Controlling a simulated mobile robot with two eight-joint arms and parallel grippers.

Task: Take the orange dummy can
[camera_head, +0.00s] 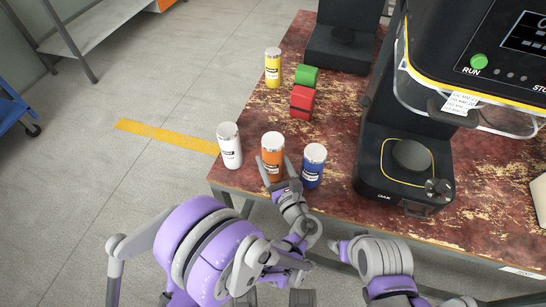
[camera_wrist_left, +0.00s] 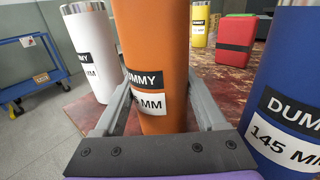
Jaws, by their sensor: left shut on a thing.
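The orange dummy can (camera_head: 272,148) stands upright on the worn red table near its left front corner. My left gripper (camera_head: 275,170) reaches it from the front and is shut on it. In the left wrist view the orange can (camera_wrist_left: 155,45) sits between the two grey fingers (camera_wrist_left: 160,100), one on each side, with its "DUMMY" label facing me. The can's top is cut off in that view. Its base appears to be at table level; I cannot tell whether it is lifted.
A white can (camera_head: 229,146) stands close left of the orange can, and a blue can (camera_head: 313,166) close right. Behind are red (camera_head: 302,99) and green (camera_head: 306,77) blocks and a yellow can (camera_head: 273,68). A black seamer machine (camera_head: 405,165) stands to the right.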

